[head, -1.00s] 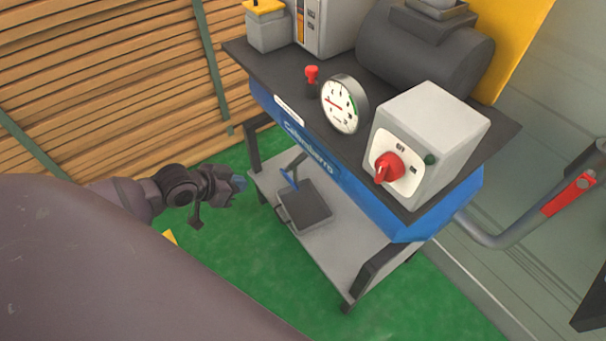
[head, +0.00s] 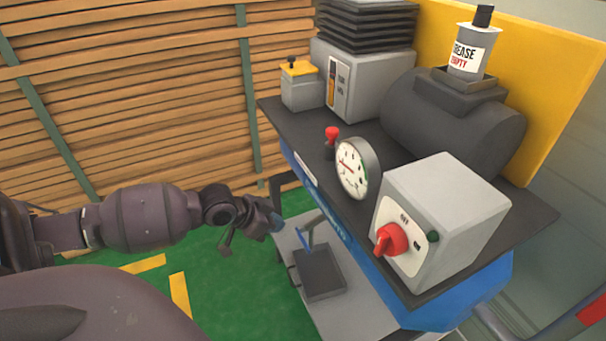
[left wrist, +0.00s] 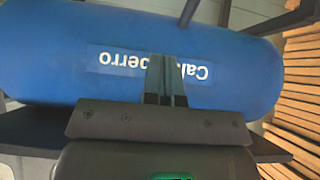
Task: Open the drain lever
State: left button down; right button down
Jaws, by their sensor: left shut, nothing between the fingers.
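A thin blue lever (head: 308,236), which looks like the drain lever, stands below the blue tank (head: 340,235) and above a dark tray. In the head view my left gripper (head: 277,224) is just left of it, with a small gap between them. The gripper is shut and empty. In the left wrist view its fingers (left wrist: 167,80) are together in front of the tank (left wrist: 225,90), whose label appears upside down. My right gripper is not in view.
The dark tray (head: 320,275) sits on a grey lower shelf (head: 355,318). Above are a gauge (head: 352,170), a red knob (head: 332,138) and a grey box with a red switch (head: 391,239). Wooden slats (head: 120,110) stand behind; green floor (head: 220,290) lies left of the shelf.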

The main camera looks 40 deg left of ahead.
aim_at(301, 239)
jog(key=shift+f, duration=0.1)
